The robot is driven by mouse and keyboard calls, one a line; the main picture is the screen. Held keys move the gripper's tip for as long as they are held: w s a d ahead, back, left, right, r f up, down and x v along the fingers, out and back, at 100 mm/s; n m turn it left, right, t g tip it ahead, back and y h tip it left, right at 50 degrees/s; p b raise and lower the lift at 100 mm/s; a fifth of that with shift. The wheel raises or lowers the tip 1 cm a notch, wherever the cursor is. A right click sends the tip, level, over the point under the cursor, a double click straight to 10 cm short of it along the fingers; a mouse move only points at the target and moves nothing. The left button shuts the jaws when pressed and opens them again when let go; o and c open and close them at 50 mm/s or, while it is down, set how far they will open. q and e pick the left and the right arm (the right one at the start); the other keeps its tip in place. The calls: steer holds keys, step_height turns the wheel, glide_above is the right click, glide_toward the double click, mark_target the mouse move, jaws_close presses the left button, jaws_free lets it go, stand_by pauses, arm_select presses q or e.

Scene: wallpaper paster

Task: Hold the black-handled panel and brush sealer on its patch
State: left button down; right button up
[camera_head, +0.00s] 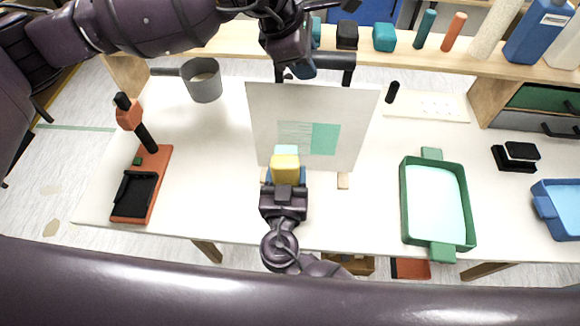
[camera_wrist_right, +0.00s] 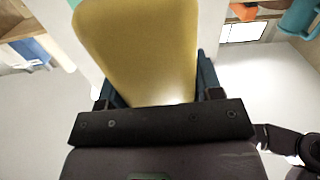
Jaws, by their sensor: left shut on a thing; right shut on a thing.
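The white panel (camera_head: 265,115) stands upright on the table, its black handle (camera_head: 348,66) at the top edge. My left gripper (camera_head: 300,70) is shut on the black handle from above. A teal patch (camera_head: 327,138) is on the panel's face; its left part is paler and streaked. My right gripper (camera_head: 284,180) is shut on the yellow-handled brush (camera_head: 285,168), which fills the right wrist view (camera_wrist_right: 140,45). The brush's pale mint tip (camera_head: 286,152) is in front of the patch's lower left; I cannot tell whether it touches.
On the white table (camera_head: 210,135) are a green tray (camera_head: 468,205) with pale liquid, a grey pot (camera_head: 203,88), an orange-and-black tool (camera_head: 157,170), a black block (camera_head: 515,155) and a blue tray (camera_head: 560,207). A wooden shelf (camera_head: 420,58) with bottles runs behind.

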steer(key=shift+f+n, duration=0.1)
steer(key=shift+n, duration=1)
steer(key=f+n, duration=0.1)
steer(key=n, duration=0.2)
steer(key=s+f+n, duration=0.1)
steer(key=f+n, duration=0.1)
steer(key=n, duration=0.1)
steer(key=f+n, duration=0.1)
steer(key=n, duration=0.2)
steer(key=shift+s+d+f, duration=0.1)
steer(key=shift+s+f, duration=0.05)
steer(key=shift+s, duration=0.15)
steer(key=n, duration=0.1)
steer(key=f+n, duration=0.1)
steer(key=n, duration=0.1)
steer(key=shift+s+d, duration=0.1)
steer(key=shift+s, duration=0.1)
steer(key=n, duration=0.3)
steer(key=shift+w, duration=0.1)
steer(key=shift+w, duration=3.15)
steer(key=shift+w, duration=1.3)
